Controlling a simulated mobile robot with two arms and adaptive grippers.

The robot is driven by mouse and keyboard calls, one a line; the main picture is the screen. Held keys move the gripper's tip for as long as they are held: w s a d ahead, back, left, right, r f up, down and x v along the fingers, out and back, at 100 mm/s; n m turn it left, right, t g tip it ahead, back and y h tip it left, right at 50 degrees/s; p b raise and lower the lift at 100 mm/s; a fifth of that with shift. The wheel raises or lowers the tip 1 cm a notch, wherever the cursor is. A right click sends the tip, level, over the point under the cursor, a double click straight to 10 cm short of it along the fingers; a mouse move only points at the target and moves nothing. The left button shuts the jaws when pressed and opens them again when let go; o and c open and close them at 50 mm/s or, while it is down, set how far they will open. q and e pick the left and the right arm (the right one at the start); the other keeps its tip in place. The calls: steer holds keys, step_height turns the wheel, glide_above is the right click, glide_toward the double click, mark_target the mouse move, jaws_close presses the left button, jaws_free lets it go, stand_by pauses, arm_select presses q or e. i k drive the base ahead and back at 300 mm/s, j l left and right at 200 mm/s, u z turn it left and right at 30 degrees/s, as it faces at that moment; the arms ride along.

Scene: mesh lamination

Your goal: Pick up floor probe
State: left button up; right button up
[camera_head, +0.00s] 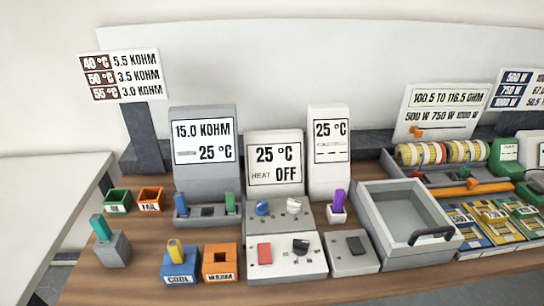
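No part is labelled as the floor probe, so I cannot tell which one it is. Several upright probe-like handles stand on the wooden bench. A teal one (101,228) stands in a grey block (114,250) at the left. A yellow one (175,250) stands in the blue COOL block (180,268). A purple one (339,201) stands in a small white holder (337,216). A blue one (181,204) and a green one (230,201) stand at the base of the 15.0 KOHM meter (203,148). Neither gripper is in view.
The orange WARM block (220,264) is empty on top. Green (117,201) and orange FAIL (151,199) bins stand at the left. A heater control box (285,255) reads OFF. A grey tray (408,220), wire spools (420,153) and coloured packs (490,222) fill the right.

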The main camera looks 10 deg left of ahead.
mark_target(176, 250)
steer(key=u, duration=1.15)
